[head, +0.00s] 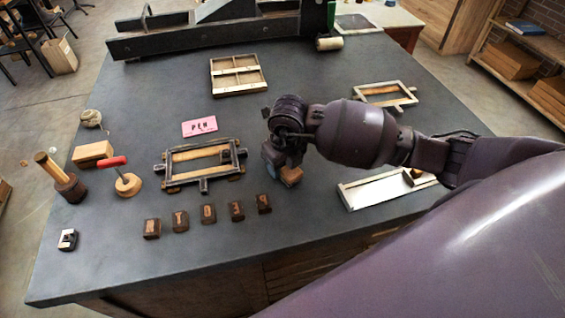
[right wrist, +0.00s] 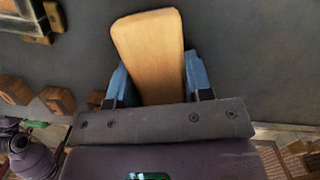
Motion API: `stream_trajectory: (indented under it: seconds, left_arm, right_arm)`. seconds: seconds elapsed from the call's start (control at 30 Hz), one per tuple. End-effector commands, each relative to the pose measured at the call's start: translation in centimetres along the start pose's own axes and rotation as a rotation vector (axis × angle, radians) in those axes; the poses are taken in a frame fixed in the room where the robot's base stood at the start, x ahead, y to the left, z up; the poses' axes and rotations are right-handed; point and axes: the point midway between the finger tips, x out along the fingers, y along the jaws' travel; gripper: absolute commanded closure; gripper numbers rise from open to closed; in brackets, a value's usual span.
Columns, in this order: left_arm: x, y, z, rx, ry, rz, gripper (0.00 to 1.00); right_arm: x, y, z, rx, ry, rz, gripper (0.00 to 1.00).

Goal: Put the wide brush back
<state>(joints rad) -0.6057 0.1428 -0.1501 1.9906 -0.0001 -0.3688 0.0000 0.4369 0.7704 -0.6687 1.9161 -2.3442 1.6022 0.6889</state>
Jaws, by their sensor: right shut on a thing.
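My right gripper (head: 278,164) reaches in from the right and is low over the table, just right of the dark metal frame. In the right wrist view its blue fingers (right wrist: 158,82) are closed on the sides of a flat, pale wooden piece, which I take to be the wide brush (right wrist: 150,45). In the head view only a small wooden part of the brush (head: 291,176) shows below the fingers. Its bristles are hidden, and I cannot tell whether it touches the table. My left gripper is not in view.
The dark frame (head: 205,164) and several letter blocks (head: 208,214) lie left of the gripper. A white-metal tray (head: 362,194) lies to the right. A divided wooden tray (head: 237,76) and wooden frame (head: 385,93) are farther back. The front right tabletop is bare.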

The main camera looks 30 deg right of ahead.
Motion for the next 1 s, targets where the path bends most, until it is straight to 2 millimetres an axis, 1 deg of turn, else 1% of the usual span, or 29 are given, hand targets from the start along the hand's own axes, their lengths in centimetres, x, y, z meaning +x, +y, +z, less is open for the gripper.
stream_trajectory:
  seconds: [0.23,0.27,0.4,0.67,0.77,0.87,1.0]
  left_arm:
    - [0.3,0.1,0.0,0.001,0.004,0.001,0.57]
    - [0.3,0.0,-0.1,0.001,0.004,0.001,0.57]
    - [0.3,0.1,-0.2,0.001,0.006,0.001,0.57]
    - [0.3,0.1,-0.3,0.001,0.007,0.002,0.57]
    - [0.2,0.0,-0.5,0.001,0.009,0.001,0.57]
    - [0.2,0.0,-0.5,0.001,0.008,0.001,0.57]
    - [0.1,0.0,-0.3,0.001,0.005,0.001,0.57]
  right_arm:
    - [0.3,0.0,0.0,0.0,0.0,-0.001,0.79]
    - [0.3,0.0,0.0,0.0,0.0,-0.001,0.49]
    - [0.2,0.0,0.0,0.0,0.0,-0.001,0.28]
    - [0.2,0.0,0.0,0.0,0.0,-0.001,0.28]
    - [-0.2,0.0,0.0,0.0,0.0,0.0,0.28]
    - [-1.2,-0.1,0.1,0.0,-0.003,-0.002,0.28]
    - [-3.6,-0.1,0.1,-0.001,-0.004,-0.002,0.28]
